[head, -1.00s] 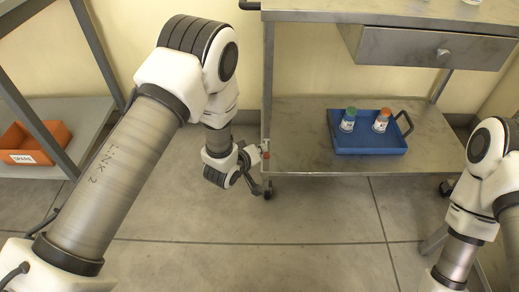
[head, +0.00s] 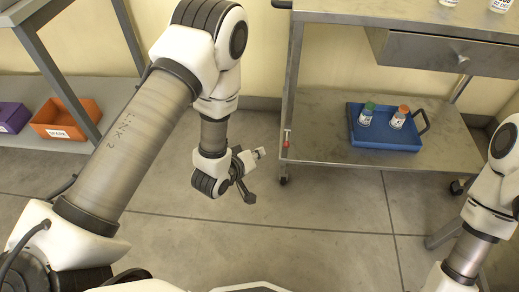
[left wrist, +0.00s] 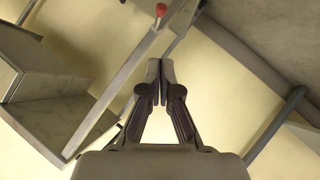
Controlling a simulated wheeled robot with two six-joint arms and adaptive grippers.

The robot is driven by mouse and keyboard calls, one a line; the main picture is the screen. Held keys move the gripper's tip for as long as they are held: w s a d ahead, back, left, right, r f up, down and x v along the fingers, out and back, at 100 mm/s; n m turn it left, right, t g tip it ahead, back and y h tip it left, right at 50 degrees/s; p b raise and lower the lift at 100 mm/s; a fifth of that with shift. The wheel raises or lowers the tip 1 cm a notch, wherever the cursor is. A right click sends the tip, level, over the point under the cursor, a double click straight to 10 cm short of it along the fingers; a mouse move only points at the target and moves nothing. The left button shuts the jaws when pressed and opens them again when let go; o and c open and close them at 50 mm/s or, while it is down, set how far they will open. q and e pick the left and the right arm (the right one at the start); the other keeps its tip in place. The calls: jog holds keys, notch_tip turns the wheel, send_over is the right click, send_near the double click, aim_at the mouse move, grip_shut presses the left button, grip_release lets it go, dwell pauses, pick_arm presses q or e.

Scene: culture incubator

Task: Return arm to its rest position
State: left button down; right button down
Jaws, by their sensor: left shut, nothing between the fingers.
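My left gripper (head: 259,153) hangs at the end of my bent left arm, left of the metal cart (head: 330,110) and apart from it. In the left wrist view, its two dark fingers (left wrist: 161,72) meet at the tips, with nothing between them. My right arm (head: 490,200) shows at the right edge; its gripper is out of the picture.
A red-tipped lever (head: 286,141) is on the cart's left post, near my left gripper. A blue tray (head: 385,141) with two capped containers sits on the cart's lower shelf. A rack at left holds orange (head: 85,112) and purple (head: 12,117) bins. Floor below is clear.

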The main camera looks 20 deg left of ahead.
pick_arm(q)
jog(key=s+a+f+m+g+y, duration=0.15)
jog(key=s+f+g, duration=0.25)
jog(key=s, duration=0.5)
jog(key=s+a+f+m+g, duration=0.2)
jog(key=s+f+g, duration=0.2)
jog(key=s, duration=0.5)
jog(key=s+a+f+m+g+y, duration=0.15)
jog(key=s+f+g, duration=0.25)
jog(key=s, duration=0.5)
notch_tip(320, 180, up, 29)
jog(key=p, duration=2.9)
jog(key=shift+a+m, duration=0.3)
jog(key=shift+f, duration=0.1)
